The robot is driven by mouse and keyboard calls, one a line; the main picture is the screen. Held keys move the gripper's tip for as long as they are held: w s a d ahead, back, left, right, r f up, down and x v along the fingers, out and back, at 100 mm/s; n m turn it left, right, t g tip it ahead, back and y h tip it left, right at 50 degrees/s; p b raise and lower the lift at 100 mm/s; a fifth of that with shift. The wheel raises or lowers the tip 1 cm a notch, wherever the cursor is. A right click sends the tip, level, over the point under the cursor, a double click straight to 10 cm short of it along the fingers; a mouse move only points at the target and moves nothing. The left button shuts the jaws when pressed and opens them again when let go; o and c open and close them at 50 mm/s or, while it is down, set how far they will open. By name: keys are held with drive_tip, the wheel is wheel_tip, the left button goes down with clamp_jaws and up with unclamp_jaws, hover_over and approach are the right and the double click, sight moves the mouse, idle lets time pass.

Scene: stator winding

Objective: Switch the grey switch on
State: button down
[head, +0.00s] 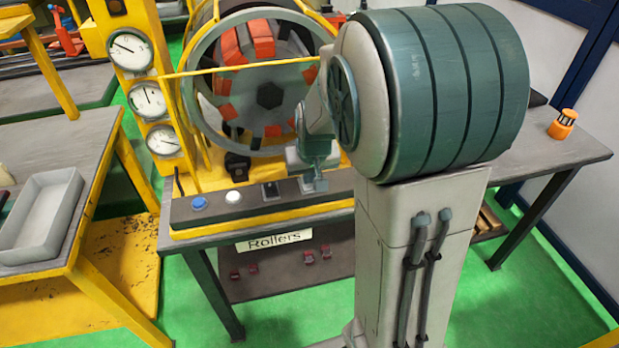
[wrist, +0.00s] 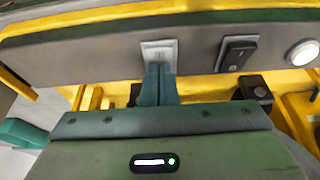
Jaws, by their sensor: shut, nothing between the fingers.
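The grey switch (wrist: 159,46) is a light plate with a rocker on the grey control panel (wrist: 90,55), in the wrist view. My gripper (wrist: 160,72) is shut and empty. Its fingertips are right at the lower part of the grey switch and hide that part. I cannot tell whether they touch it or which way the rocker is tilted. In the head view my gripper (head: 318,182) is over the right part of the panel (head: 215,212); the grey switch (head: 305,186) is mostly hidden behind it.
A black switch (wrist: 236,54) and a white button (wrist: 302,53) sit beside the grey switch. The head view also shows a blue button (head: 198,203) at the panel's left end. The large stator wheel (head: 270,80) and a column of gauges (head: 148,100) stand behind the panel.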

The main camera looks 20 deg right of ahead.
sight(309, 187)
drive_tip(key=shift+w, duration=0.15)
drive_tip(key=shift+r, duration=0.1)
drive_tip(key=shift+r+p, duration=0.6)
drive_tip(key=shift+r, duration=0.05)
drive_tip(key=p+v, duration=0.2)
drive_tip(key=v, duration=0.1)
drive_tip(key=shift+w+r+p, duration=0.15)
drive_tip(key=shift+r+p, duration=0.15)
drive_tip(key=shift+r, duration=0.05)
drive_tip(key=s+v, duration=0.1)
drive_tip(key=v, duration=0.8)
drive_tip(key=shift+s+f+b, duration=0.3)
drive_tip(key=shift+s+b, duration=0.1)
